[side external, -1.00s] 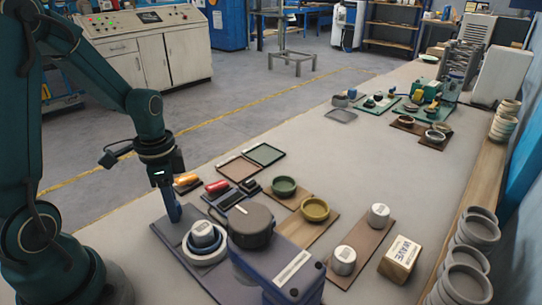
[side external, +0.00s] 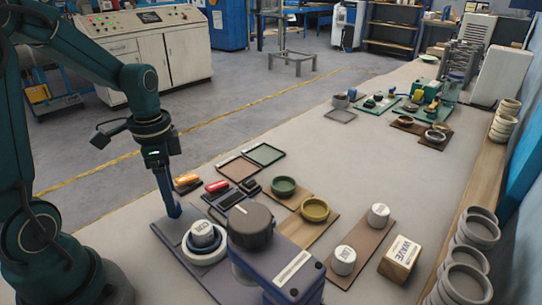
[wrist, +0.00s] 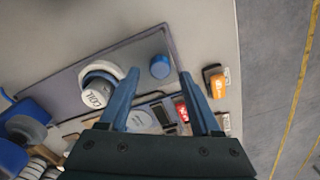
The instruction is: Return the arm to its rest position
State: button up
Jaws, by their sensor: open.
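My gripper (side external: 174,213) points down over the left end of a dark blue-grey base plate (side external: 170,236) in the side external view. In the wrist view its two blue fingers (wrist: 159,73) are apart. A short blue cylinder (wrist: 160,67) shows between the fingertips; I cannot tell its height relative to them. A white-topped cup (side external: 202,230) sits in a pale ring on the plate, right of my gripper. A dark round drum (side external: 250,222) stands beside it on a blue-grey housing (side external: 290,262).
Orange (side external: 186,180) and red (side external: 217,186) items lie just beyond the plate. Green (side external: 284,186) and yellow (side external: 315,208) bowls, weights and a labelled box (side external: 400,258) stand to the right. The space above my gripper looks clear.

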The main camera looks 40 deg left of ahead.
jog(key=shift+r, duration=0.65)
jog(key=shift+d, duration=0.1)
jog(key=s+d+r+n+t, duration=0.5)
jog(key=d+r, duration=0.3)
jog(key=d, duration=0.2)
jog(key=shift+d+t, duration=0.2)
jog(key=shift+t, duration=0.1)
